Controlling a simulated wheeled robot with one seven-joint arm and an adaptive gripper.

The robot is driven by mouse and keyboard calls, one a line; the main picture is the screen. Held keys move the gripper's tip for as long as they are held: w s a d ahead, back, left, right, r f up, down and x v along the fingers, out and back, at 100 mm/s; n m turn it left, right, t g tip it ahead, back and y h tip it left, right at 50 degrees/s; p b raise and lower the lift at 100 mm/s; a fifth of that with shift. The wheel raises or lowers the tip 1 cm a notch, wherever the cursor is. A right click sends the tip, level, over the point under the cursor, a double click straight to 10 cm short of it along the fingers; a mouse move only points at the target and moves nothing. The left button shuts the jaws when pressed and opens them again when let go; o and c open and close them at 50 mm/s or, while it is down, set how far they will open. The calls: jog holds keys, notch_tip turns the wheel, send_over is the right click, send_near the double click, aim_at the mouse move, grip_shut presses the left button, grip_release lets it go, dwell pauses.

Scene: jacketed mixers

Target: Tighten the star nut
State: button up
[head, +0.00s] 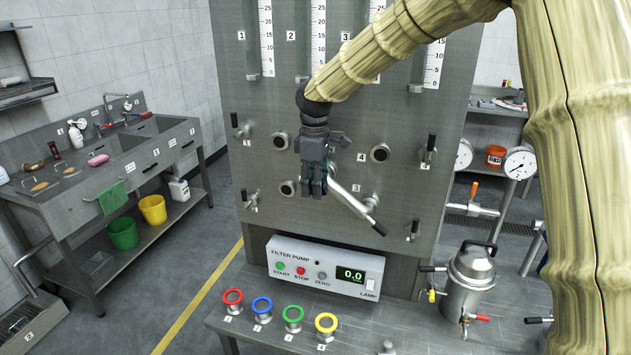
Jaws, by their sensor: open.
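My gripper (314,188) hangs open in front of the grey steel panel (300,100), fingers pointing down. It holds nothing that I can see. A long silver lever (352,205) with a black grip runs down and right from beside the fingers; whether they touch it I cannot tell. I cannot make out a star nut for certain; it may be hidden behind my gripper or too small to tell. Round black-centred fittings sit on the panel around the gripper, one at right (380,153) and one at lower left (288,188).
Small black-handled levers flank the panel, such as one at lower right (413,230). Below stand a filter pump box (325,268) and several coloured rings, including a red one (233,297). A lidded steel vessel (470,280) stands right. A sink bench (110,165) is at left.

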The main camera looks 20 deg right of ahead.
jog(key=shift+w+f, duration=0.4)
jog(key=shift+w, duration=0.1)
jog(key=shift+c, duration=0.5)
jog(key=shift+s+r, duration=0.2)
jog(key=shift+s, duration=0.05)
grip_shut()
